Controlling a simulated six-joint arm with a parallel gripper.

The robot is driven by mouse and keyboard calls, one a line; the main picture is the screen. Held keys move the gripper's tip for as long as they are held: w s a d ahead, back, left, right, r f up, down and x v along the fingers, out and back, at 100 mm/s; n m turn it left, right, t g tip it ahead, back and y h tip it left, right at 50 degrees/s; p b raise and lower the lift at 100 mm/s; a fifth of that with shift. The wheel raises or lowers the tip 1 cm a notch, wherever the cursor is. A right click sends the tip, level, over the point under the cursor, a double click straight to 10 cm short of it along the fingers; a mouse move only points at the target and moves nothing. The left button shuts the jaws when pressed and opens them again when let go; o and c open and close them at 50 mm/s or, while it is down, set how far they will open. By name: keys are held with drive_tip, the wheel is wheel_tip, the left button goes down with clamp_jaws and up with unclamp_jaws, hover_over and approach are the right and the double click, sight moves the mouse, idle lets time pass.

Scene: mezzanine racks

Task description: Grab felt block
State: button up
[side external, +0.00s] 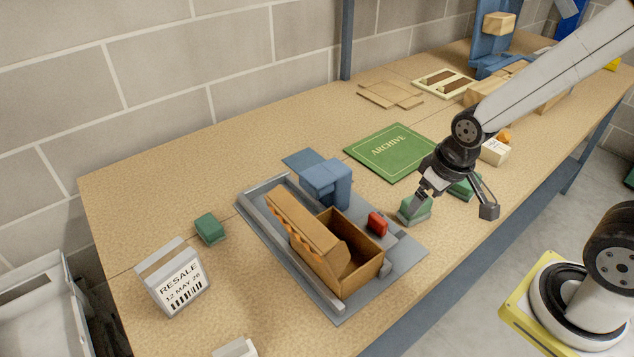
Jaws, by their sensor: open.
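Several small green blocks could be the felt block, and I cannot tell which is meant. One dark green block (210,228) sits alone on the bench left of the grey fixture. A paler green block (414,212) sits right of the fixture, with my gripper's left finger over or just in front of it. A third green piece (463,188) shows partly behind my gripper. My gripper (454,204) is open, its fingers spread wide with nothing seen held. Whether a finger touches the paler block is unclear.
The grey fixture (258,213) carries an open wooden box (362,282), a blue bracket (326,182) and a red block (377,223). A green archive folder (390,152) lies behind. A resale label box (172,280) stands front left. The bench's back left is clear.

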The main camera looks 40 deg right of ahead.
drive_tip(key=shift+r, duration=0.15)
drive_tip(key=shift+w+v, duration=0.55)
drive_tip(key=shift+v, duration=1.85)
drive_tip(key=w+d+m+y, duration=0.4)
drive_tip(key=d+m+y, duration=1)
drive_tip(key=m, duration=0.6)
drive_tip(key=shift+h, duration=0.3)
drive_tip(key=f, duration=1.2)
drive_tip(key=shift+w, duration=0.25)
drive_tip(key=shift+f, duration=0.5)
drive_tip(key=shift+x, duration=1.25)
drive_tip(key=shift+a, duration=0.1)
